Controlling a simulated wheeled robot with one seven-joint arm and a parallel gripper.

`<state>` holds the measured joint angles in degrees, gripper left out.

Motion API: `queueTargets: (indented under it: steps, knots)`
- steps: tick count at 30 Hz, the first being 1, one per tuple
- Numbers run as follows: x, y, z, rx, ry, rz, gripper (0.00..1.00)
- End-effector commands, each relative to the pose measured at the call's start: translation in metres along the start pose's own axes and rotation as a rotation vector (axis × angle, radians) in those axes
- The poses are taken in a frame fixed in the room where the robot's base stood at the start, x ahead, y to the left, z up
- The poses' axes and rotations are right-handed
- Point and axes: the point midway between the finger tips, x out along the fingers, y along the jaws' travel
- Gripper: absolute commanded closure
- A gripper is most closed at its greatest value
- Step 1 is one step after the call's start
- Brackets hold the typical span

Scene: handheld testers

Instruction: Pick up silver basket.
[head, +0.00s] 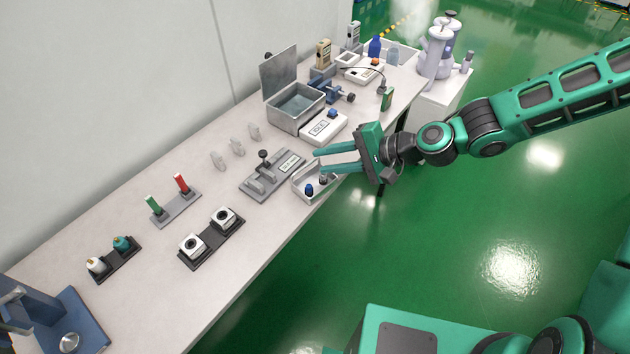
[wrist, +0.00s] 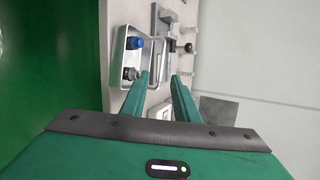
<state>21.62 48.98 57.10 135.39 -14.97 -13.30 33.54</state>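A small silver open tray (head: 326,193), basket-like, sits at the table's right edge with a blue-capped piece (head: 309,190) and a grey piece in it. The wrist view shows the tray (wrist: 120,60) just beyond and left of the fingertips (wrist: 160,78), with the blue cap (wrist: 137,43) inside. A larger silver box (head: 283,118) with a raised lid stands farther back. I cannot tell for sure which one is the silver basket.
The white table (head: 130,215) holds a grey clamp fixture (head: 273,176) left of the tray and a white tester (head: 324,128) behind it. A black holder with two white blocks (head: 211,238) stands nearer. Green floor lies clear right of the table.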

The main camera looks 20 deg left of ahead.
Motion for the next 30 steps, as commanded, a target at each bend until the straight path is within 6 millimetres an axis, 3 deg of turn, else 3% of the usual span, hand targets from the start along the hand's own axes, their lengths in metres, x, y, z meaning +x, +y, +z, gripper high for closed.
queueTargets:
  steps: [6, 14, 15, 18, 30]
  knots:
    - [0.025, 0.0, 0.001, 0.0, -0.002, -0.001, 0.72]
    - [0.028, 0.0, 0.0, 0.0, 0.0, 0.0, 0.72]
    - [0.028, 0.0, 0.0, 0.0, 0.0, 0.0, 0.75]
    - [0.028, 0.0, 0.0, 0.0, 0.0, 0.0, 0.98]
    - [0.028, 0.0, 0.001, 0.0, 0.0, 0.0, 1.0]
